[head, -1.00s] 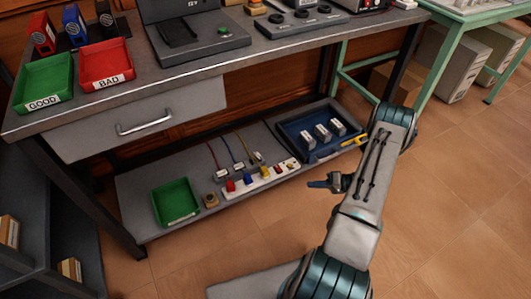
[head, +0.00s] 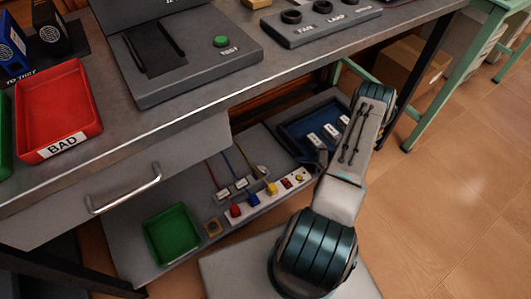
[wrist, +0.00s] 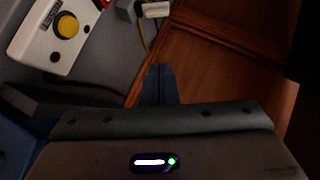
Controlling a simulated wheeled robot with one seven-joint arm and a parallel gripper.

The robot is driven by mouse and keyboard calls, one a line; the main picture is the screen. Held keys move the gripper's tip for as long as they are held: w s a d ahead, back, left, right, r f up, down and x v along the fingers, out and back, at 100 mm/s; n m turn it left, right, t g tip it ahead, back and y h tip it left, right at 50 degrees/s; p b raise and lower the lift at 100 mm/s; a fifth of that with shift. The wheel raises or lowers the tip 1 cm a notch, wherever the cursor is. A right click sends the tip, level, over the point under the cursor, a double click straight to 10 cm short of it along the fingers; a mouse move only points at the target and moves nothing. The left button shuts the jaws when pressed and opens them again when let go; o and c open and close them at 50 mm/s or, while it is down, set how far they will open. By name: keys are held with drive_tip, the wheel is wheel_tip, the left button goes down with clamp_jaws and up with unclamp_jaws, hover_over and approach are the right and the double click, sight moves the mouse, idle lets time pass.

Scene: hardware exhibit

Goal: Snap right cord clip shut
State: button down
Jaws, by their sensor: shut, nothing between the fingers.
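Three cords, red, blue and yellow, run down to the power strip (head: 268,196) on the lower shelf, each passing a small clip. The right clip (head: 262,170) sits on the yellow cord and looks raised; its lid angle is too small to tell. In the wrist view, a white and grey piece that appears to be this clip (wrist: 155,9) is cut by the top edge, with the yellow cord below it. My gripper (wrist: 159,72) is shut and empty, below and apart from that piece in the picture. In the head view my arm mostly hides my gripper.
The strip's end with a yellow button (wrist: 67,26) is at the wrist view's upper left. A blue tray (head: 294,129) with white blocks lies right of the clips, near my arm. A green tray (head: 172,235) lies to the left. The bench top (head: 180,118) overhangs the shelf.

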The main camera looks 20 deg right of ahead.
idle(0.3)
drive_tip(key=b, duration=0.4)
approach(262, 168)
drive_tip(key=w+a, duration=0.1)
drive_tip(key=w+f, duration=0.1)
drive_tip(key=w, duration=0.1)
drive_tip(key=w+a+f, duration=0.1)
drive_tip(key=w, duration=0.1)
drive_tip(key=shift+w+a, duration=0.15)
drive_tip(key=shift+a, duration=0.15)
drive_tip(key=shift+a+f, duration=0.2)
drive_tip(key=shift+a, duration=0.2)
drive_tip(key=shift+r, duration=0.1)
